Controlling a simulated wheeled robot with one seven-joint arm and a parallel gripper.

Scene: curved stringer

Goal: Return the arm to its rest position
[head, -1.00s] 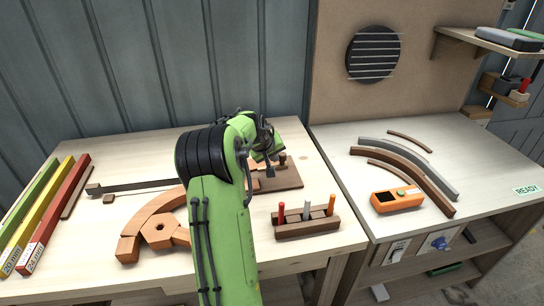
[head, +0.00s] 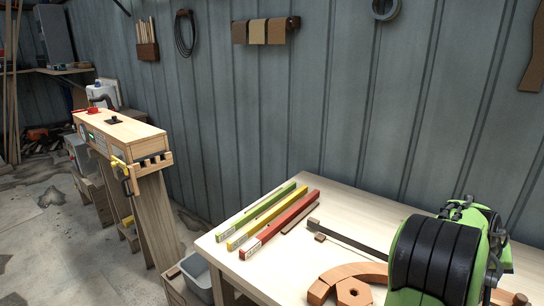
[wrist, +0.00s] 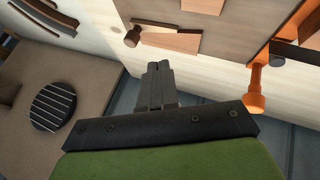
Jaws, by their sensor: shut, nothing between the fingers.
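My gripper (wrist: 160,82) shows in the wrist view with its two dark fingers together and nothing between them. It is above a pale worktop. A small dark wooden knob (wrist: 132,38) on a brown board shows just beyond the fingertips, to their left; I see no contact. In the head view my green arm with black bands fills the lower right corner, bent over the bench (head: 372,205). The gripper itself is hidden or out of frame there.
Green, yellow and red bars (head: 290,222) lie on the bench's left. A curved wooden piece (head: 335,278) and a wooden hexagon (head: 354,292) lie beside my arm. A wooden stand (head: 125,135) is left. An orange-handled object (wrist: 256,95) and striped disc (wrist: 52,107) show in the wrist view.

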